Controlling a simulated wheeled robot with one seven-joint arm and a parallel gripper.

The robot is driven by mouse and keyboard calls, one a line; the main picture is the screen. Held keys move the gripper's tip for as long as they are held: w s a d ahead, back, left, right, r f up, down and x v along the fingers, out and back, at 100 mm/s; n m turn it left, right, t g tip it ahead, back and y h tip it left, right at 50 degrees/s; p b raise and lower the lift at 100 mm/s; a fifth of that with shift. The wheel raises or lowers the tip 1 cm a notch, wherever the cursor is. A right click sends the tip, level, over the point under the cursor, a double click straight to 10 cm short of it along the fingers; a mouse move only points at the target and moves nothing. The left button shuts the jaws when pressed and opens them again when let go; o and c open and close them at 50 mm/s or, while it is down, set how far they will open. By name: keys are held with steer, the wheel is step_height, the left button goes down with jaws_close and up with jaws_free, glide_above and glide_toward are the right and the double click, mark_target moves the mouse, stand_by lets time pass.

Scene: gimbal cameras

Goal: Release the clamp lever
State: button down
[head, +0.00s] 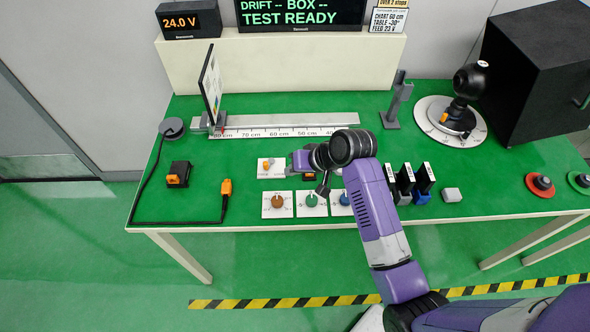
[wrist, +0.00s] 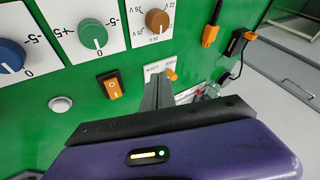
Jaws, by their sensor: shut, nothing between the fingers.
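A small orange lever (head: 267,164) stands on a white plate on the green bench, left of my gripper; I take it to be the clamp lever. In the wrist view the lever (wrist: 171,74) shows just right of the fingertips, beside a printed label too small to read surely. My gripper (head: 288,164) is shut and empty, its grey fingers (wrist: 160,76) together close to the plate. Whether they touch the lever cannot be told. The fingers hide part of the plate.
An orange rocker switch (wrist: 112,86) and brown (head: 277,202), green (head: 311,200) and blue (head: 345,199) knobs sit close by. A ruler rail (head: 290,126) with a chart panel (head: 211,85) lies behind. A gimbal camera (head: 468,82) stands on a round dial at right.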

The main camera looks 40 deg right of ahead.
steer(key=shift+s+a+r, duration=0.25)
steer(key=shift+s+r, duration=0.2)
steer(key=shift+r, duration=0.2)
steer(key=shift+s+a+r, duration=0.25)
steer(key=shift+s+r, duration=0.15)
steer(key=shift+r, duration=0.2)
steer(key=w+d+r+t+h, duration=0.1)
steer(key=d+r+t+h, duration=0.25)
steer(key=r+t, duration=0.3)
steer(key=s+a+r+n, duration=0.1)
steer(key=s+a, duration=0.4)
steer(key=s, duration=0.5)
steer(key=s+a+r+n+y+b, duration=0.1)
steer(key=s+a+n, duration=0.2)
steer(key=s+a, duration=0.3)
steer(key=s+a+r+n+t+y, duration=0.1)
steer(key=s+a, duration=0.4)
steer(key=s, duration=1.1)
steer(key=shift+a+r+n+b, duration=0.4)
steer(key=shift+r+n, duration=0.2)
steer(key=shift+n, duration=0.1)
